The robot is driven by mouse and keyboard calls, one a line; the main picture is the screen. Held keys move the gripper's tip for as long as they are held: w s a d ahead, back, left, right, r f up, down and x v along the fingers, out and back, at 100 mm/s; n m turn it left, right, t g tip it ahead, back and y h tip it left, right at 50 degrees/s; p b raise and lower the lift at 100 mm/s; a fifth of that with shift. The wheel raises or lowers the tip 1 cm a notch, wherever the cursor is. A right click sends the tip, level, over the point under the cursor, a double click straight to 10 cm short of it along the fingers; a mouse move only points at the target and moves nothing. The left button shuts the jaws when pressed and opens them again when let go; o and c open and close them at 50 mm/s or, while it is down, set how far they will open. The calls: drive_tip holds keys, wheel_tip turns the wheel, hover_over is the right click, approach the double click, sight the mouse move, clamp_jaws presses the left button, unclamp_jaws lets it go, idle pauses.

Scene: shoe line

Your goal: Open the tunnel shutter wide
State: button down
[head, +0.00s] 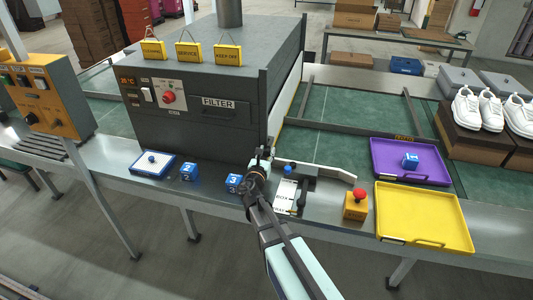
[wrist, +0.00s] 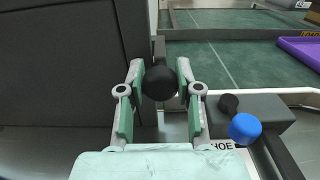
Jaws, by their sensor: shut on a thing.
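The tunnel is a large dark grey box (head: 200,115) with a FILTER panel on its front. My gripper (head: 262,165) is at its lower front right corner. In the wrist view my gripper (wrist: 159,85) is shut on a round black knob (wrist: 159,83), with one green-padded finger on each side. The tunnel's dark wall (wrist: 70,60) fills the left of that view. The tunnel opening is hidden, and I cannot tell how far the shutter is open.
Right of my gripper stands a blue-knobbed lever (head: 288,169), also in the wrist view (wrist: 245,128). Beyond it are an orange block with a red button (head: 355,206), a yellow tray (head: 425,238) and a purple tray (head: 385,172). A blue numbered block (head: 234,183) sits close left.

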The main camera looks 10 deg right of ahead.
wheel_tip(320, 180, up, 19)
drive_tip(key=p, duration=0.9)
drive_tip(key=shift+p, duration=0.4)
drive_tip(key=c, duration=0.8)
unclamp_jaws()
drive_tip(key=shift+s, duration=0.1)
drive_tip(key=v, duration=1.1)
drive_tip(key=shift+s+a, duration=0.25)
drive_tip(key=shift+s, duration=0.1)
